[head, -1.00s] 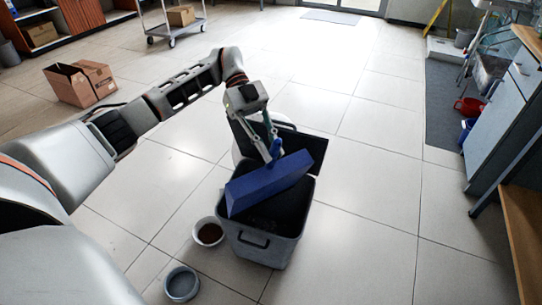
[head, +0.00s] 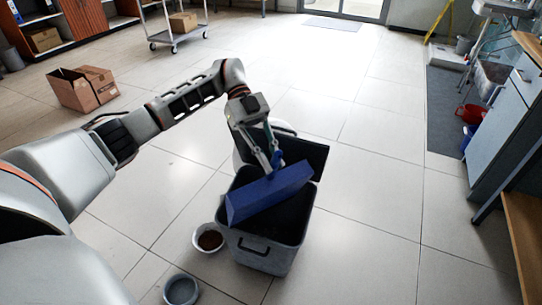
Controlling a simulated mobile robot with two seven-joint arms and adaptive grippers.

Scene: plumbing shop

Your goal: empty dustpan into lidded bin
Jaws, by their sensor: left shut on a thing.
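A blue dustpan (head: 268,193) is tilted over the open mouth of a grey bin (head: 262,254). My left gripper (head: 274,160) is shut on the dustpan's handle, above the bin's back part. The dustpan's inside faces away from me, so I cannot tell whether anything is in it. The bin's dark lid (head: 308,157) stands open at the back. The bin's inside is dark, and its contents do not show clearly. My right gripper is not in view.
A white bowl with dark contents (head: 209,239) and a grey bowl (head: 181,289) are on the floor left of the bin. A cardboard box (head: 83,88) and a cart (head: 174,37) are farther back. A workbench (head: 500,115) lines the right; the tiled floor between is clear.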

